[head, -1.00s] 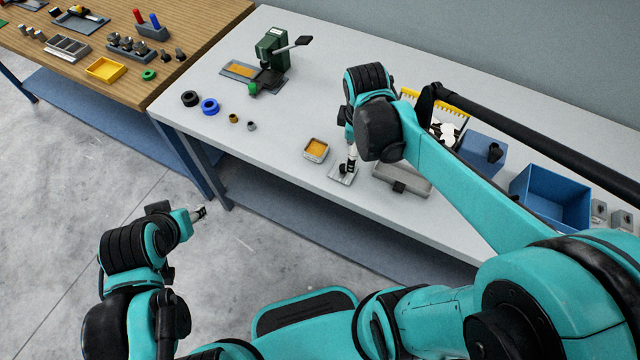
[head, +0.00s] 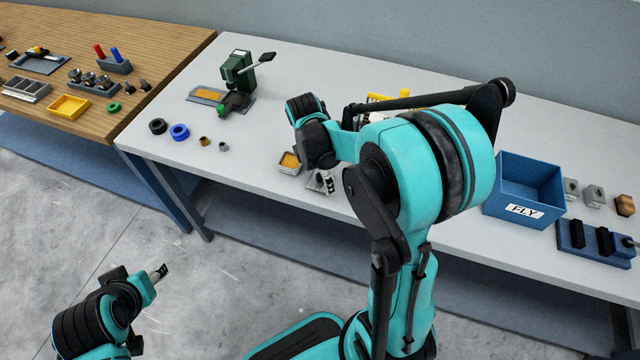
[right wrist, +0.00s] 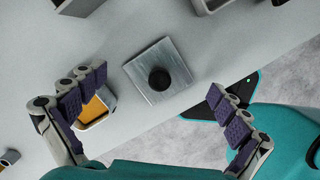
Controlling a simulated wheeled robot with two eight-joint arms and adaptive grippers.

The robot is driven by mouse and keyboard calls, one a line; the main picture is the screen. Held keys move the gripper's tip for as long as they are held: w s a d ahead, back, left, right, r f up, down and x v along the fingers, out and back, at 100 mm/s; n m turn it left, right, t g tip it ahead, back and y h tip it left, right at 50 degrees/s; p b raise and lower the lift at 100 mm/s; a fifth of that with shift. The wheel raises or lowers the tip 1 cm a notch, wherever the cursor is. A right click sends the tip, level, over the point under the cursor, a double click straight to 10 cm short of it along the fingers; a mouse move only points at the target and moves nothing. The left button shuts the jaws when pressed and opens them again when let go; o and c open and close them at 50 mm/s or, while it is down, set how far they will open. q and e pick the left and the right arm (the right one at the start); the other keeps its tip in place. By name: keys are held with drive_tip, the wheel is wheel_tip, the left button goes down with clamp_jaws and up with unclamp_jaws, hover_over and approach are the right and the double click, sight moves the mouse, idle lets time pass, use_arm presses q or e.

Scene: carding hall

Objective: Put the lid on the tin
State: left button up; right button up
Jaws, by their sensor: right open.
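The lid is a square grey metal plate with a round black knob. In the right wrist view the lid (right wrist: 148,82) lies flat on the table between my spread fingers, which do not touch its knob. My right gripper (right wrist: 158,84) is open and empty above it. The small square tin (head: 290,168), orange inside and open on top, stands just left of the gripper. It also shows in the right wrist view (right wrist: 103,121), partly behind one finger. My left gripper (head: 158,273) is over the floor, its jaws unclear.
The front table edge runs close to the lid. A blue FLY bin (head: 525,188) and a dark blue holder (head: 590,240) are at right. A green press (head: 238,75), black ring (head: 158,126) and blue ring (head: 180,132) are at left. My right arm hides the table's middle.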

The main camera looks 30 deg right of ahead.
drive_tip(key=shift+f, duration=0.45)
drive_tip(key=shift+r, duration=0.1)
drive_tip(key=c, duration=1.5)
drive_tip(key=shift+s, duration=0.2)
drive_tip(key=c, duration=0.4)
drive_tip(key=shift+a, duration=0.1)
drive_tip(key=shift+r, duration=0.1)
